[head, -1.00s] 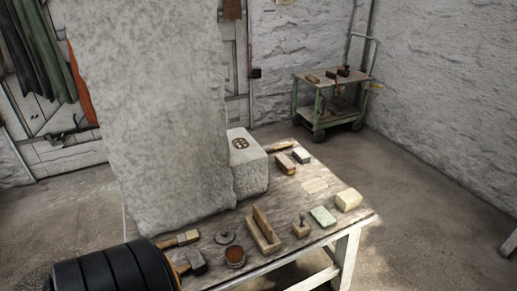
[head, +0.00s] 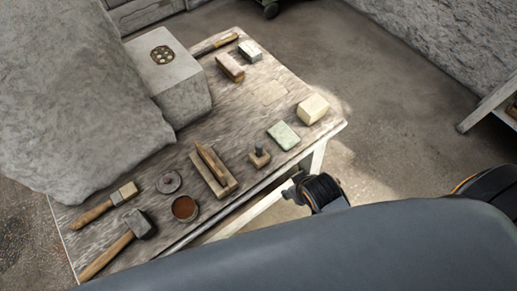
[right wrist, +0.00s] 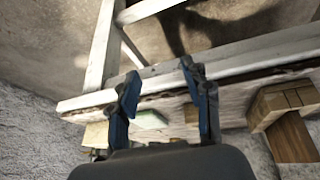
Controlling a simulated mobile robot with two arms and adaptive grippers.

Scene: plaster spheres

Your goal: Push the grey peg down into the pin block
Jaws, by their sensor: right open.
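The pin block (head: 260,161) is a small wooden block near the table's front edge. The grey peg (head: 259,148) stands upright in its top and sticks out above it. My right gripper (head: 291,188) is open, off the table's front edge, below and to the right of the pin block. In the right wrist view its two blue fingers (right wrist: 160,92) are apart with nothing between their tips. A small brown block, probably the pin block (right wrist: 191,113), shows partly behind one finger; the peg cannot be made out there. My left gripper is not in view.
The wooden table (head: 215,120) holds a wooden float (head: 213,172) left of the pin block and a green block (head: 283,135) to its right. A cream block (head: 312,109), a brown tin (head: 185,208), a hammer (head: 120,243) and a large stone (head: 70,100) are also there.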

